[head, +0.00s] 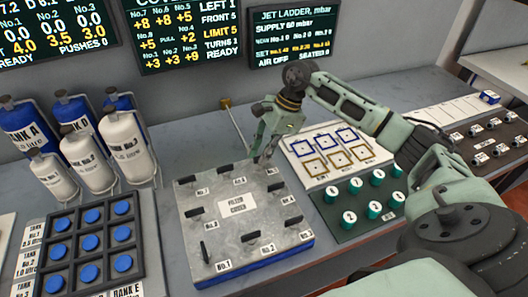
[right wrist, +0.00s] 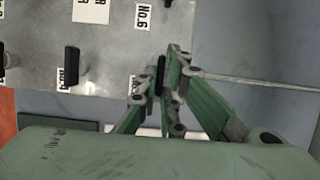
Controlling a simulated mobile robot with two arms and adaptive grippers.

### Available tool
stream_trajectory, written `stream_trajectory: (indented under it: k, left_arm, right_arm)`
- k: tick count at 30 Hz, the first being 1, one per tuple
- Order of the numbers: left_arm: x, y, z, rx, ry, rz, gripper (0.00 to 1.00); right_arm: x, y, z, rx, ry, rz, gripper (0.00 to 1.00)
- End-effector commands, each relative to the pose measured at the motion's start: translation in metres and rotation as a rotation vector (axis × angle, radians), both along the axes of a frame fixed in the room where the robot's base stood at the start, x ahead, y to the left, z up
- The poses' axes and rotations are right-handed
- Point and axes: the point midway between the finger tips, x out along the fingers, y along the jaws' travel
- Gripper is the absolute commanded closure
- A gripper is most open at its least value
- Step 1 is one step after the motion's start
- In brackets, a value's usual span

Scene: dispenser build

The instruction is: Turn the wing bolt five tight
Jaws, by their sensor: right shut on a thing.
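The filter cover (head: 215,240) is a grey metal plate on a blue base, with black wing bolts around its edge and small number labels. My right gripper (head: 262,157) reaches down at the plate's far right corner in the head view. In the right wrist view the right gripper (right wrist: 165,88) is shut on an upright black wing bolt (right wrist: 160,70) at the plate's corner. Its label is mostly hidden by a finger; its place beside the No.6 label (right wrist: 142,17) fits wing bolt five. My left gripper is not in view.
Screens hang at the back; the middle screen (head: 178,35) shows bolt values, limit 5 and READY. Tanks (head: 127,147) and a blue-button panel (head: 66,224) stand left.

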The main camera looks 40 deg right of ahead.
Motion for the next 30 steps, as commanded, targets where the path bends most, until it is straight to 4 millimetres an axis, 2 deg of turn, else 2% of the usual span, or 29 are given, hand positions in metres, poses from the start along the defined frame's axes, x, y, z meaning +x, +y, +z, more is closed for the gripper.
stream_trajectory:
  k: [14,30]
  left_arm:
    - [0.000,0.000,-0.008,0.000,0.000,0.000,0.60]
    - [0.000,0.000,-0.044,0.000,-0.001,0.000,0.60]
  right_arm:
    - [-0.001,0.000,-0.002,-0.001,-0.001,-0.072,1.00]
    - [-0.004,0.002,-0.004,-0.002,-0.003,-0.523,1.00]
